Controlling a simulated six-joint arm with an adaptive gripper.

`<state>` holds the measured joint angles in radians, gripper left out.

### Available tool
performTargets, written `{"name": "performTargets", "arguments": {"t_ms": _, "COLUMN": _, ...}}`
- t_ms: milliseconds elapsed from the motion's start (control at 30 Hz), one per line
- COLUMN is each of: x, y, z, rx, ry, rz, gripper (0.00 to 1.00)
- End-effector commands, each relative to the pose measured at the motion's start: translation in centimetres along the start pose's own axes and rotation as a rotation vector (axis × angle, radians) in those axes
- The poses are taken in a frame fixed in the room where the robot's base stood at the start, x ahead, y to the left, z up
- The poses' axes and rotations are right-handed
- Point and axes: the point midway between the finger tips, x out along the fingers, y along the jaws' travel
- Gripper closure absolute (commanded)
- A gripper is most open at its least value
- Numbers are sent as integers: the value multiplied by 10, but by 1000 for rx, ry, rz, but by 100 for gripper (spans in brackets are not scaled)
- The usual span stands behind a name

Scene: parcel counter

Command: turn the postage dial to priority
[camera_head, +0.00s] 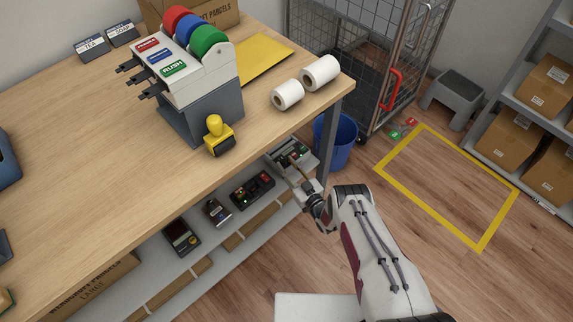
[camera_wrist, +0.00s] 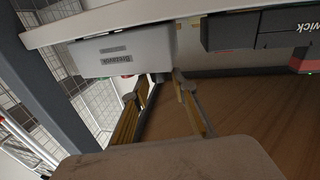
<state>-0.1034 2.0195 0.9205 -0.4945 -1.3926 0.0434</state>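A light grey machine (camera_head: 292,153) with a dark top panel stands at the right end of the shelf under the counter. It is probably the one with the postage dial, but its setting cannot be read. In the wrist view this grey housing (camera_wrist: 125,50) appears upside down with a small dark label. My gripper (camera_head: 297,168) reaches it from the front. In the wrist view my gripper's fingertips (camera_wrist: 162,84) are apart, at the housing's edge. A small dark part (camera_wrist: 160,76) shows between them; I cannot tell whether it is the dial or is gripped.
Other devices, including a black box with red and green parts (camera_head: 252,190) and a card-reader-like unit (camera_head: 215,211), stand left on the shelf. The wooden counter (camera_head: 100,130) overhangs them. A blue bin (camera_head: 338,143) stands close to the right, behind a table leg.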

Motion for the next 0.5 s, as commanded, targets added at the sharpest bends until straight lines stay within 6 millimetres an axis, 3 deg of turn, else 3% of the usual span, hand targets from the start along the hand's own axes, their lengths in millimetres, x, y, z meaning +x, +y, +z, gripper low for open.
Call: {"name": "performTargets", "arguments": {"t_ms": 500, "x": 7, "y": 0, "z": 0, "rx": 0, "ry": 0, "rz": 1, "gripper": 73}}
